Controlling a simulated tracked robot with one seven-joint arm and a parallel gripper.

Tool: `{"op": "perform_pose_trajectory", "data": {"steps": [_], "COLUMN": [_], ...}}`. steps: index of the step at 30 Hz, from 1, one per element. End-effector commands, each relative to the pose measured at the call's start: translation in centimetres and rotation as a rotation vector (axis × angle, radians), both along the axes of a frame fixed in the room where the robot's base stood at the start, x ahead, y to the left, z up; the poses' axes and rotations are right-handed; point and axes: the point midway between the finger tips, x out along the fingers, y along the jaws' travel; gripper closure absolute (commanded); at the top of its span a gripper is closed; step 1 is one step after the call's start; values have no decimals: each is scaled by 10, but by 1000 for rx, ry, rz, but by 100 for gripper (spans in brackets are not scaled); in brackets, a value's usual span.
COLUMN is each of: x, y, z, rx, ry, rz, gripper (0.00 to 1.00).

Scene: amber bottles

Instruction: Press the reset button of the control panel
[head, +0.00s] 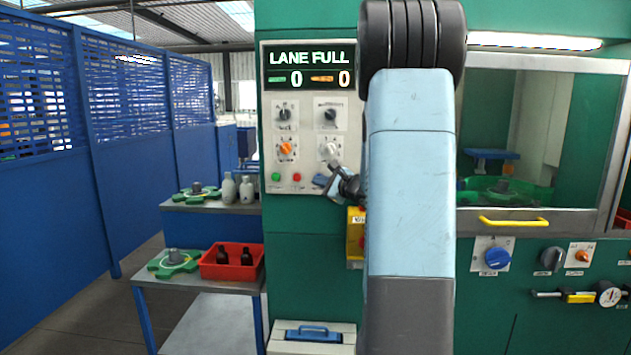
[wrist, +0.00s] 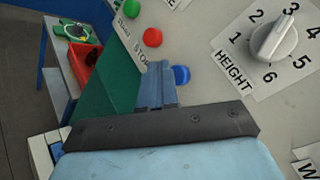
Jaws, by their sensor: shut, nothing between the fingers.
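The control panel (head: 309,157) is a pale plate on the green machine, under a "LANE FULL" display. In the wrist view, a blue button (wrist: 181,74) sits right beside my gripper (wrist: 157,68); I see no label for it, so I cannot confirm that it is the reset button. A green button (wrist: 131,8) and a red button (wrist: 152,37) lie in line with it, labelled START and STOP. My gripper is shut and empty, its tips close to the panel by the blue button. I cannot tell whether they touch. In the head view my gripper (head: 338,182) is partly hidden by my arm.
A white HEIGHT dial (wrist: 273,38) is right of the blue button in the wrist view. A yellow-and-red box (head: 355,235) is mounted below the panel. Left stand tables with a red crate (head: 232,272) and grey bottles (head: 228,188). A blue fence (head: 110,190) lines the left.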

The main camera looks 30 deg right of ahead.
Motion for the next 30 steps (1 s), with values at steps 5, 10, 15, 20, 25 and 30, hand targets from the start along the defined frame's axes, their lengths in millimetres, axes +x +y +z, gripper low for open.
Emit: {"op": "perform_pose_trajectory", "data": {"steps": [5, 10, 15, 20, 25, 30], "x": [0, 0, 0, 1, 4, 5], "y": [0, 0, 0, -1, -4, -5], "z": [0, 0, 0, 0, 1, 2], "rx": [0, 0, 0, 0, 0, 0], "ry": [0, 0, 0, 0, 0, 0], "rz": [0, 0, 0, 0, 0, 0], "gripper": [100, 100, 100, 100, 100, 100]}}
